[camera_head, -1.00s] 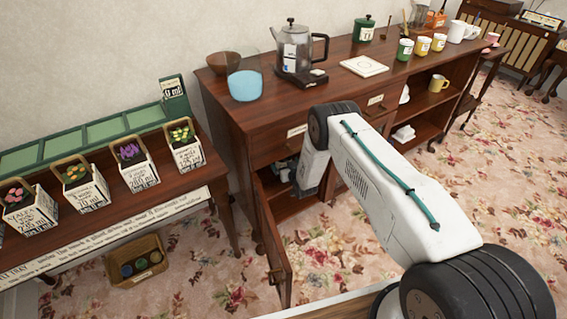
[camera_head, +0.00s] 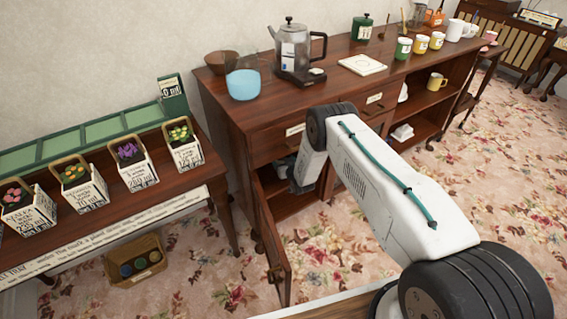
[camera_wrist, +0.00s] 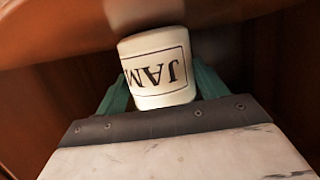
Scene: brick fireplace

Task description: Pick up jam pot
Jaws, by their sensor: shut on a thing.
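The jam pot (camera_wrist: 155,62) is a white pot with a framed black "JAM" label, upside down in the wrist view. My gripper (camera_wrist: 158,88) is shut on it, with a green finger on each side of the pot. In the head view my gripper (camera_head: 283,167) is inside the open left compartment of the wooden sideboard (camera_head: 250,125). The jam pot cannot be made out in the head view. Whether the pot touches the shelf is not clear.
The open cupboard door (camera_head: 272,245) stands out left of my arm. A kettle (camera_head: 296,52), a blue-filled glass (camera_head: 243,84) and a white tile (camera_head: 363,64) stand on the sideboard top. A table with potted flowers (camera_head: 133,163) is at left.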

